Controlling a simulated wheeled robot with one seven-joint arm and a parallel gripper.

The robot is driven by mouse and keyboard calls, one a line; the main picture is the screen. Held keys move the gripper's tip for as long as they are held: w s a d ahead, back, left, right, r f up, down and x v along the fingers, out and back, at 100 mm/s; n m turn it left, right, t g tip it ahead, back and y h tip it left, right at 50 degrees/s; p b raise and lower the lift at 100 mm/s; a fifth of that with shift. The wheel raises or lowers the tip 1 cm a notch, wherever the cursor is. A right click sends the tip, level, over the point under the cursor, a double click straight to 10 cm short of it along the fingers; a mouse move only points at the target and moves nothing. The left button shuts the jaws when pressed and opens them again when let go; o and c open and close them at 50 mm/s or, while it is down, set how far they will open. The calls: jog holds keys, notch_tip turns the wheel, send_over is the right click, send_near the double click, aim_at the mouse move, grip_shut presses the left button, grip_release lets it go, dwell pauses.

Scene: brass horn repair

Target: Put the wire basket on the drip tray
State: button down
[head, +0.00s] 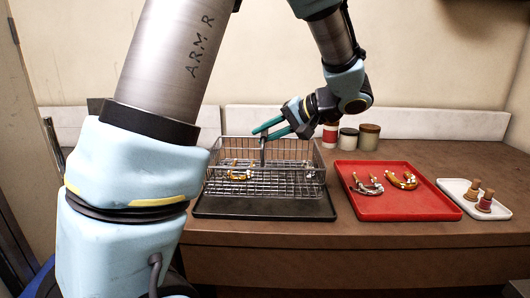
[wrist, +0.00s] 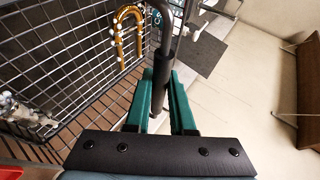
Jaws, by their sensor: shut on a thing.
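The wire basket (head: 285,184) is a grey mesh box in the head view, directly over the black drip tray (head: 265,210). I cannot tell whether it rests on the tray or hangs just above it. My gripper (head: 266,130), with teal fingers, is above the basket and shut on its upright handle. In the wrist view my gripper (wrist: 165,90) closes around the grey handle bar, with the basket's mesh (wrist: 70,60) to the left. A curved brass piece (head: 240,172) and silvery parts lie inside the basket. My arm may hide part of the tray's left end.
A red tray (head: 375,205) with two curved horn pieces stands right of the drip tray. Farther right is a small white tray (head: 460,200) with two spool-like items. Several small jars (head: 348,138) stand behind the basket. Bare counter (head: 430,155) lies at the back right.

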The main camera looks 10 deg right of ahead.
jog(key=shift+f, duration=2.15)
jog(key=c, duration=0.8)
grip_release()
jog(key=shift+o, duration=0.2)
jog(key=shift+s, duration=0.1)
jog(key=b+v, duration=0.2)
jog(key=v, duration=1)
